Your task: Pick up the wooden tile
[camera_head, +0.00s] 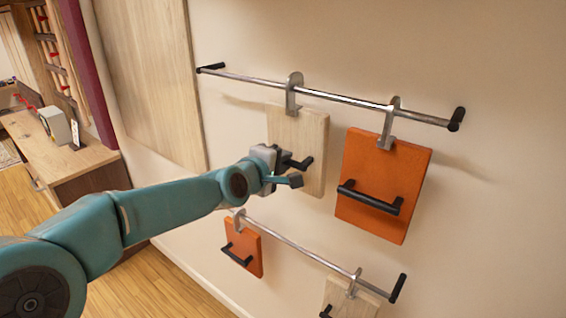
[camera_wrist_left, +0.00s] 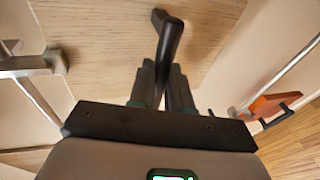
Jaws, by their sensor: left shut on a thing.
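The pale wooden tile (camera_head: 305,133) hangs by a metal hook (camera_head: 294,92) from the upper rail on the wall. Its black handle (camera_head: 303,163) sticks out from its front, partly hidden by my gripper. My left gripper (camera_head: 284,172) is at the handle, in front of the tile. In the left wrist view the fingers (camera_wrist_left: 160,82) are shut on the black handle (camera_wrist_left: 170,42), with the tile's wood grain (camera_wrist_left: 95,45) behind it. My right gripper is in neither view.
A large orange tile (camera_head: 383,168) hangs just right on the same rail (camera_head: 345,98). Below, a lower rail (camera_head: 300,248) holds a small orange tile (camera_head: 250,250) and another wooden tile (camera_head: 345,300), cut off by the frame. A wooden desk (camera_head: 75,165) stands far left.

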